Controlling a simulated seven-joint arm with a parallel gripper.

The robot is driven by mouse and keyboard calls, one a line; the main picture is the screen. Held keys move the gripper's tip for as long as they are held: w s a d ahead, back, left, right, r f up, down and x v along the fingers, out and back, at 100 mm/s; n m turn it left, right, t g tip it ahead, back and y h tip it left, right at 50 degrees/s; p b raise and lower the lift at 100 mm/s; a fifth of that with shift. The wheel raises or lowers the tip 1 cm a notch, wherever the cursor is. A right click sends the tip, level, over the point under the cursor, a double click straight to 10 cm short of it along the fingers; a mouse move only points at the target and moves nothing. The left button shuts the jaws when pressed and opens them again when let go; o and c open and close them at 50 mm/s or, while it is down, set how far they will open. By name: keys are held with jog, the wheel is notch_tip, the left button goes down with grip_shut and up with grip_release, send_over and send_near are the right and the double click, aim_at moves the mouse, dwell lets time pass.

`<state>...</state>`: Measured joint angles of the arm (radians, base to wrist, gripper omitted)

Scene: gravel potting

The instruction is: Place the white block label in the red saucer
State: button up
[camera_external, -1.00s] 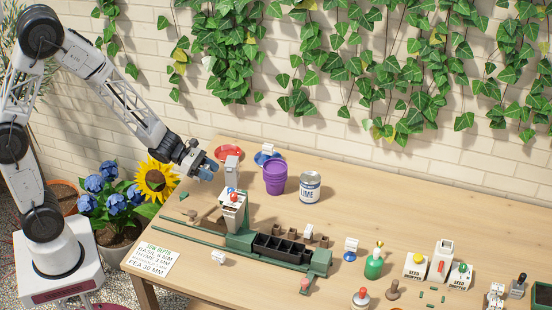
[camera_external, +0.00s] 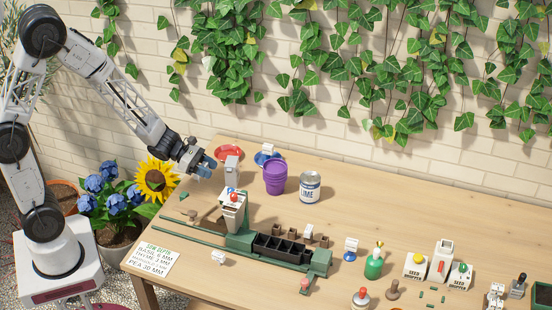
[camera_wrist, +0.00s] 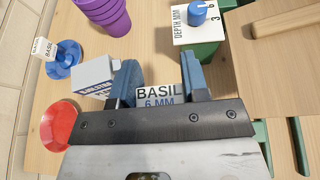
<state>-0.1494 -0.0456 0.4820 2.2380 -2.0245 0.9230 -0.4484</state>
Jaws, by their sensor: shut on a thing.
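The red saucer (camera_external: 229,151) sits at the far left end of the table, and it shows at the left edge in the wrist view (camera_wrist: 58,124). My gripper (camera_external: 206,171) is above the table's left end, a little left of the saucer in the external view. Its blue fingers (camera_wrist: 160,68) are shut on a white block label (camera_wrist: 150,92) reading "BASIL 6 MM". The fingers hide much of the label in the external view. The saucer looks empty and apart from the label.
A pale upright box (camera_wrist: 92,72) stands near the red saucer. Purple pots (camera_external: 276,178) and a lime tin (camera_external: 310,187) stand to the right. A hopper (camera_external: 233,210) and green rail are nearer the front.

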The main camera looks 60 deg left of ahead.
jog(key=s+a+f, duration=0.1)
jog(key=a+f, duration=0.1)
jog(key=a, duration=0.5)
jog(key=s+a+f, duration=0.1)
jog(key=a, duration=0.6)
jog(key=shift+s+f+g, duration=0.25)
jog(key=shift+f+g, duration=0.05)
jog(key=shift+f, duration=0.05)
jog(key=shift+a, duration=0.1)
jog(key=w+a, duration=0.1)
jog(key=w, duration=0.4)
jog(key=w+f, duration=0.1)
jog(key=w, duration=0.4)
jog(key=w+a, duration=0.1)
jog(key=w, duration=0.4)
jog(key=shift+w+a+f, duration=0.25)
jog(key=shift+w+a, duration=0.1)
jog(key=shift+w, duration=0.05)
jog(key=shift+f, duration=0.1)
jog(key=shift+f, duration=1.6)
jog(key=shift+f, duration=0.1)
